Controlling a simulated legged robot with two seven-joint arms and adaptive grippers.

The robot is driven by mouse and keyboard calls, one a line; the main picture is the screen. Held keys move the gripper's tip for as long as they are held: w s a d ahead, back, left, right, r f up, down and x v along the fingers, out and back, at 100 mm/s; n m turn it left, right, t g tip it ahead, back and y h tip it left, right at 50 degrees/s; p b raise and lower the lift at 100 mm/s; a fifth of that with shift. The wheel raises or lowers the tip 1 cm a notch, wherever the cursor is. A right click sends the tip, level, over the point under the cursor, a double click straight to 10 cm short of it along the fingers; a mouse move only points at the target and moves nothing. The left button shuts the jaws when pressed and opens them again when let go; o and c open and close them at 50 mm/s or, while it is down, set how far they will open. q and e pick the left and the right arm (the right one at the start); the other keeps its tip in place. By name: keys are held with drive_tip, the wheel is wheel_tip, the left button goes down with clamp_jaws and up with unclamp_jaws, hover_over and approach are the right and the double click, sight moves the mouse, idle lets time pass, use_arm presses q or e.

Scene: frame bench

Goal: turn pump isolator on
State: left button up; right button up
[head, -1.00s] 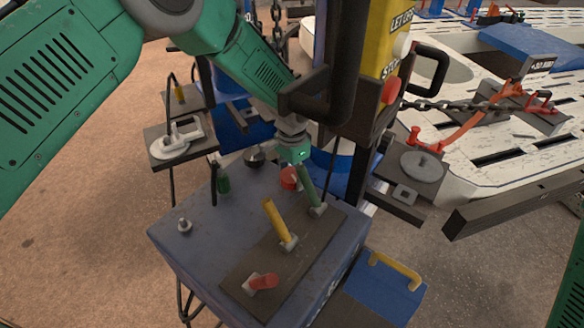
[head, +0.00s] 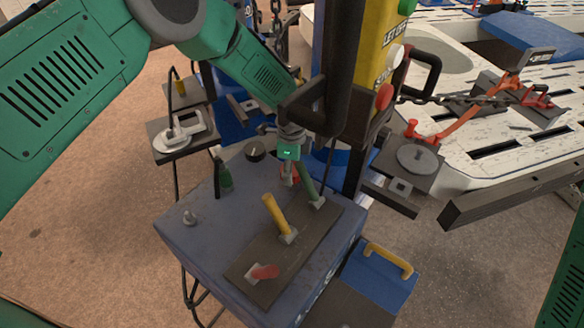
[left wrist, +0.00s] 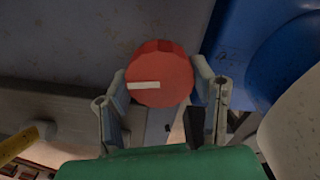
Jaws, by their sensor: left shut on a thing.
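The pump isolator appears to be a round red knob (left wrist: 172,66) with a white mark, which lies crosswise and reaches the knob's left edge in the left wrist view. In the head view the knob (head: 294,175) is mostly hidden behind my left gripper (head: 289,170), at the far side of the blue-grey bench box (head: 190,245). In the left wrist view the fingers of my left gripper (left wrist: 161,78) stand on both sides of the knob, shut on it. My right gripper is not in view.
A yellow post (head: 372,45) rises behind.

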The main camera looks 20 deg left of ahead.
use_arm(q)
drive_tip(key=shift+m, duration=1.1)
drive_tip(key=shift+w+a, duration=0.1)
drive_tip(key=o, duration=1.2)
drive_tip(key=shift+c, duration=0.2)
wheel_tip(320, 180, up, 12)
